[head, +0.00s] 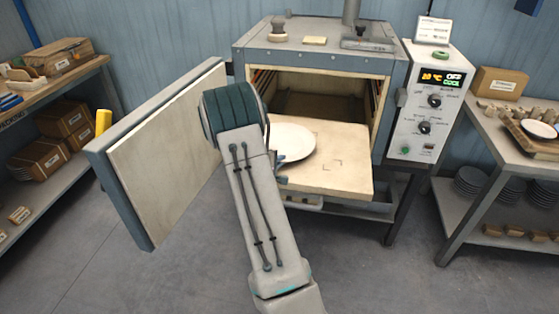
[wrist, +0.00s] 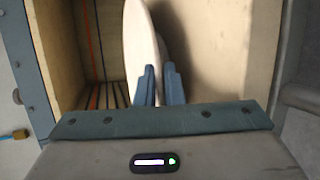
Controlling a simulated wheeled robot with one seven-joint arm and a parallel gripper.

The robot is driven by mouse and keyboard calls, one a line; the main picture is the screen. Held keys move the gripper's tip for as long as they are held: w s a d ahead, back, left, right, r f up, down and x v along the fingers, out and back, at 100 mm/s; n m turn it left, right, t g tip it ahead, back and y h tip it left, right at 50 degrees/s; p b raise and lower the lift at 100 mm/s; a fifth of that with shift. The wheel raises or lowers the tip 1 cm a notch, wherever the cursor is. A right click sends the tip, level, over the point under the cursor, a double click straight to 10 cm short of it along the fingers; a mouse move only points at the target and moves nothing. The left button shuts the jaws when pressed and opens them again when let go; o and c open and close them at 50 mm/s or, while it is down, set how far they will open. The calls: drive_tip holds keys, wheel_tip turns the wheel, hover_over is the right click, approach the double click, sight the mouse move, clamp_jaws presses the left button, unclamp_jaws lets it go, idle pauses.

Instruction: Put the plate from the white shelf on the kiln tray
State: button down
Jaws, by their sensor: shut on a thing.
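In the head view a white plate (head: 293,143) is over the left part of the kiln tray (head: 345,176), which sticks out of the open kiln. My gripper (head: 282,172) is mostly hidden behind my arm at the plate's near left edge. In the wrist view the two blue-grey fingers (wrist: 160,85) are shut on the rim of the plate (wrist: 142,45), which shows edge-on between them. The pale tray surface (wrist: 222,50) lies to the right of the plate. I cannot tell whether the plate touches the tray.
The kiln door (head: 165,150) stands open at the left, close to my arm. The control box (head: 428,105) is right of the kiln. A shelf with boxes (head: 62,115) stands at the far left, and a bench (head: 485,125) at the right. The tray's right half is bare.

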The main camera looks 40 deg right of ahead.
idle(0.3)
drive_tip(key=c, duration=1.8)
unclamp_jaws()
drive_tip(key=s+a+r+m+y+b, duration=0.1)
drive_tip(key=s+a+r+y, duration=0.3)
drive_tip(key=s+a, duration=0.5)
drive_tip(key=s+a+r+m+g+y, duration=0.1)
drive_tip(key=s+a+r+m+y, duration=0.2)
drive_tip(key=a, duration=1.1)
drive_tip(key=s+a+r+m+g+y+b, duration=0.1)
drive_tip(key=s+a+r+m+y, duration=0.1)
drive_tip(key=s+a+r+y, duration=0.4)
drive_tip(key=shift+s+a+r+b, duration=0.1)
drive_tip(key=shift+s+a+r, duration=0.2)
drive_tip(key=shift+s+a, duration=0.9)
drive_tip(key=shift+s+a+r+b, duration=0.1)
drive_tip(key=shift+s+a+r, duration=0.4)
drive_tip(key=shift+s, duration=1.25)
drive_tip(key=shift+s+a+r+b, duration=0.1)
drive_tip(key=shift+s+a+r, duration=0.05)
drive_tip(key=shift+s+a, duration=1.15)
drive_tip(key=shift+s+d, duration=0.15)
drive_tip(key=shift+d, duration=0.05)
